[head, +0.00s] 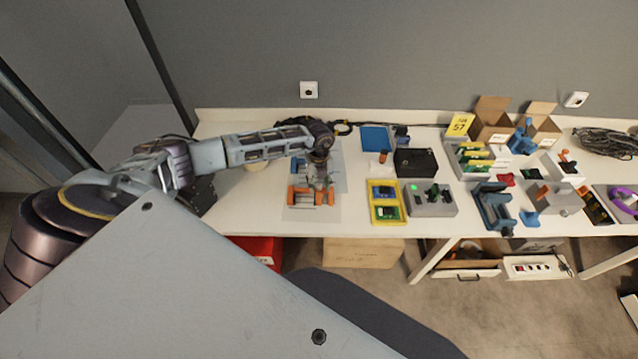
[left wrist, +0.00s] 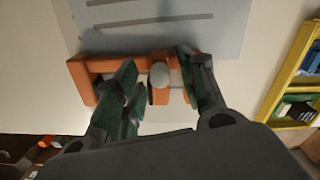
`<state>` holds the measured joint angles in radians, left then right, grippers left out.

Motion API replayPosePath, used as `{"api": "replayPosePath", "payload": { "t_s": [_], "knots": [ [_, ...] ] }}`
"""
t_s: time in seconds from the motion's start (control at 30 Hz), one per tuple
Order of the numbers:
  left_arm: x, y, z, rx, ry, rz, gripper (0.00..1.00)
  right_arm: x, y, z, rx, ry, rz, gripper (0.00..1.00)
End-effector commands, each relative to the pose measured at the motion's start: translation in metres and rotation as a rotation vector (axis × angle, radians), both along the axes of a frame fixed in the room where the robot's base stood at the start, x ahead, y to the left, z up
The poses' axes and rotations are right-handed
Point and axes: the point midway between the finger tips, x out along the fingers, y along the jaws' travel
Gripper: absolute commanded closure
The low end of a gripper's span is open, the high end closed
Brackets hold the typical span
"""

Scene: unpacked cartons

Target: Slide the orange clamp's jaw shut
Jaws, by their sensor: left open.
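The orange clamp (head: 298,197) lies near the front of the table on a pale grey sheet (head: 328,213). In the left wrist view the clamp (left wrist: 90,68) lies crosswise, with a round grey knob (left wrist: 160,75) and an orange block near its middle. My left gripper (head: 322,182) is right over the clamp, pointing down. Its green-padded fingers (left wrist: 158,75) are open, one on each side of the knob and block. I cannot tell whether either finger touches them. The fingers hide parts of the clamp. My right gripper is not in view.
A blue clamp (head: 296,168) lies just behind the orange one. Bare table (head: 250,210) shows on the left.

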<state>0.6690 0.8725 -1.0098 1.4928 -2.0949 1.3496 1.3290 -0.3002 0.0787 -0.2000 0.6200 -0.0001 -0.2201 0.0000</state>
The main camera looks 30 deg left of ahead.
Motion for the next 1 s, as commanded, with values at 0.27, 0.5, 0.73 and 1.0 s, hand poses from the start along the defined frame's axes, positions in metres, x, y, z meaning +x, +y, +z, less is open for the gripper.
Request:
{"api": "replayPosePath", "payload": {
  "t_s": [0.27, 0.5, 0.73, 1.0],
  "knots": [
    [0.000, 0.000, 0.000, 0.000, 0.000, 0.000, 0.83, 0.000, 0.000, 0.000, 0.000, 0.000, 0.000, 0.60],
    [0.000, 0.000, 0.000, 0.001, 0.001, 0.000, 1.00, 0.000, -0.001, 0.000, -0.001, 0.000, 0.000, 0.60],
    [-0.001, 0.001, 0.000, 0.001, 0.001, 0.000, 1.00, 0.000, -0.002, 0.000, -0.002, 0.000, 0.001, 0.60],
    [-0.014, 0.022, 0.000, 0.003, 0.004, 0.002, 1.00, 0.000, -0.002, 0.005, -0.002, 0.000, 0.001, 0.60]
  ]
}}
